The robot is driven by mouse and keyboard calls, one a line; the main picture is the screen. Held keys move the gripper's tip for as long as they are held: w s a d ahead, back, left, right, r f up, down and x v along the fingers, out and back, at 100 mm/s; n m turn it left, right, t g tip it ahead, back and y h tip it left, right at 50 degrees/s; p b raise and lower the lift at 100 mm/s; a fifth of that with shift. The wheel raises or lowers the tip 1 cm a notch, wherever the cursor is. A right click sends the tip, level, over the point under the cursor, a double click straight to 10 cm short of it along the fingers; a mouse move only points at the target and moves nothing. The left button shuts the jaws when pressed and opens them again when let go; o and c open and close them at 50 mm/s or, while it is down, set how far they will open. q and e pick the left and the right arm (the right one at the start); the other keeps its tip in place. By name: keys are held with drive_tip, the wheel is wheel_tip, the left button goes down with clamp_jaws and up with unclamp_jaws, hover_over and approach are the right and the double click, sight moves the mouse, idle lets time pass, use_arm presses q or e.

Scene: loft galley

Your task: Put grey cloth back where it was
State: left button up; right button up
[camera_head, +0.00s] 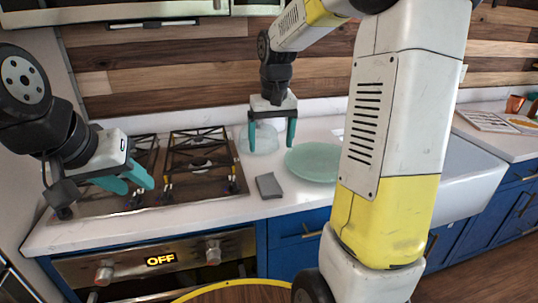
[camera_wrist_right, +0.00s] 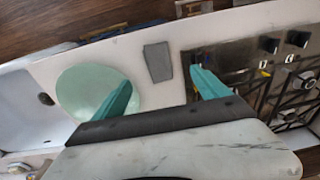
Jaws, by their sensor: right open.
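The grey cloth (camera_head: 268,185) lies flat as a small folded rectangle on the white counter, between the stove and the pale green plate. It also shows in the right wrist view (camera_wrist_right: 158,62), past the fingertips and roughly between them. My right gripper (camera_head: 272,142) is open and empty, pointing down behind the cloth and apart from it. Its two teal fingers frame the lower part of the right wrist view (camera_wrist_right: 160,82). My left gripper (camera_head: 138,187) hovers over the left part of the stove, with its fingers apart and nothing seen between them.
The green plate (camera_head: 313,162) lies right of the cloth; a clear round dish (camera_head: 259,140) stands behind. The gas stove (camera_head: 205,185) with black grates is left. A white sink (camera_head: 468,180) is right, partly hidden by my right arm. Bare counter surrounds the cloth.

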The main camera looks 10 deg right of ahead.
drive_tip(key=s+a+r+t+y, duration=0.1)
drive_tip(key=s+r+t, duration=0.1)
drive_tip(key=s, duration=0.8)
drive_tip(key=s+a+r+t, duration=0.1)
drive_tip(key=s+r+t, duration=0.2)
drive_tip(key=s, duration=0.7)
drive_tip(key=shift+r+y, duration=0.2)
drive_tip(key=shift+y, duration=0.2)
